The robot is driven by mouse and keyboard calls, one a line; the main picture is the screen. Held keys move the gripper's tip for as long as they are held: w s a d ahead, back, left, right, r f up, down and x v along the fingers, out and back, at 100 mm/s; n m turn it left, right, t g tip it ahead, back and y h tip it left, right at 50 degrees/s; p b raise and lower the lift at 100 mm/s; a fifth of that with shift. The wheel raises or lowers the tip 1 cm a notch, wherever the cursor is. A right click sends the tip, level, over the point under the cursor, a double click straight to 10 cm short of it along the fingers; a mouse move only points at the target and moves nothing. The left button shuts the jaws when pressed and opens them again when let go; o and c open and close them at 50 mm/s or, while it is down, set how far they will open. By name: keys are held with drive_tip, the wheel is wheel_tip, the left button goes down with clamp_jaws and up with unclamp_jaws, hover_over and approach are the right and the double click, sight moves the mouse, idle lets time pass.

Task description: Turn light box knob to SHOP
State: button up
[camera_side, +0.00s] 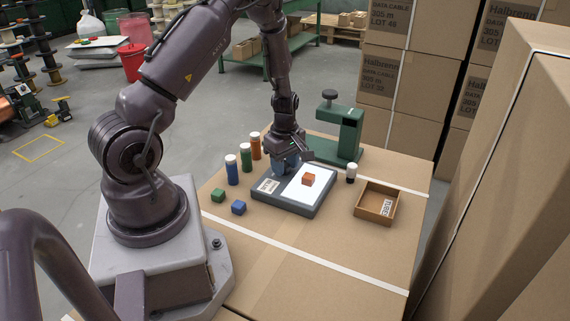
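The light box (318,204) is a dark grey flat box on the cardboard-coloured top, with a bright white panel (300,193) and a white label (268,186) on its left part. My gripper (285,168) points down over the back left part of the box, close to its surface. A bluish shape shows at the fingers, and I cannot tell whether it is part of my gripper or something else. The knob cannot be made out; my gripper may be hiding it. The knob's setting cannot be read, and the finger gap is too small to judge.
An orange cube (308,179) lies on the lit panel. Green (218,195) and blue (238,207) cubes lie left. Several white-capped bottles (232,171) stand behind them. A green stand (350,135), black-and-white bottle (351,175) and wooden tray (364,213) are right. The front is clear.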

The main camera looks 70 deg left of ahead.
drive_tip(key=shift+f, duration=0.1)
drive_tip(key=c, duration=0.7)
drive_tip(key=shift+o, duration=0.2)
drive_tip(key=shift+m, duration=0.3)
drive_tip(key=m, duration=0.3)
drive_tip(key=shift+m, duration=0.3)
drive_tip(key=m, duration=0.3)
drive_tip(key=shift+m, duration=0.3)
drive_tip(key=m, duration=0.4)
drive_tip(key=shift+m, duration=2.1)
